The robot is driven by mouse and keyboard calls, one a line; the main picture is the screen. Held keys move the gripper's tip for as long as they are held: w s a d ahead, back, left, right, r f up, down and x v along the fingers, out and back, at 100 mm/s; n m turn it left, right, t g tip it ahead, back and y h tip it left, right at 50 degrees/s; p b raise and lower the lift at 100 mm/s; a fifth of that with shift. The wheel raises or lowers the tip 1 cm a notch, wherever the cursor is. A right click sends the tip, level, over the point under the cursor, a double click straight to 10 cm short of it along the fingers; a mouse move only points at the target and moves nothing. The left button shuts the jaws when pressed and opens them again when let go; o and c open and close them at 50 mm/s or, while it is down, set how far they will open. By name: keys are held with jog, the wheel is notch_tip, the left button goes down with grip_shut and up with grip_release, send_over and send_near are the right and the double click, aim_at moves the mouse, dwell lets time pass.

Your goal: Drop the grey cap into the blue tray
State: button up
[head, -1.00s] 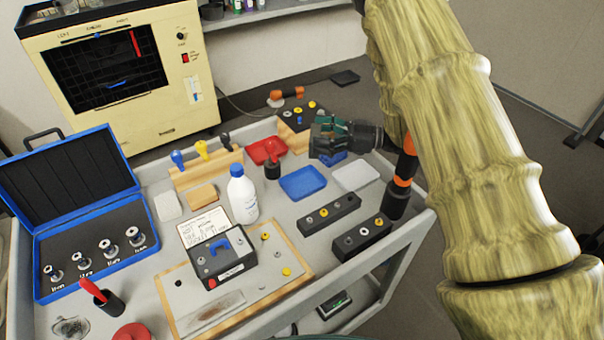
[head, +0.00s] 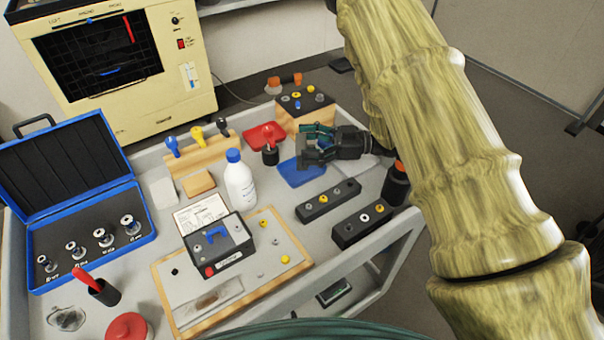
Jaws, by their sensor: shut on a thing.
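The blue tray (head: 292,177) lies on the cart top right of the white bottle, and its far right part is covered by my gripper. My gripper (head: 306,149) points left over the tray's far side, with its dark fingers closed together. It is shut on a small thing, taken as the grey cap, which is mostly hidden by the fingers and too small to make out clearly. I cannot tell exactly how high the fingers are above the tray.
A red tray (head: 262,134) lies behind the blue one, beside a wooden block with a black top (head: 304,101). Black blocks with small caps (head: 328,201) stand in front. The white bottle (head: 240,185) stands upright to the left. An open blue case (head: 84,244) is at far left.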

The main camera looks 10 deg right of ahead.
jog(key=shift+f, duration=0.75)
jog(key=o, duration=1.8)
jog(key=shift+r, duration=0.1)
jog(key=shift+r, duration=4.95)
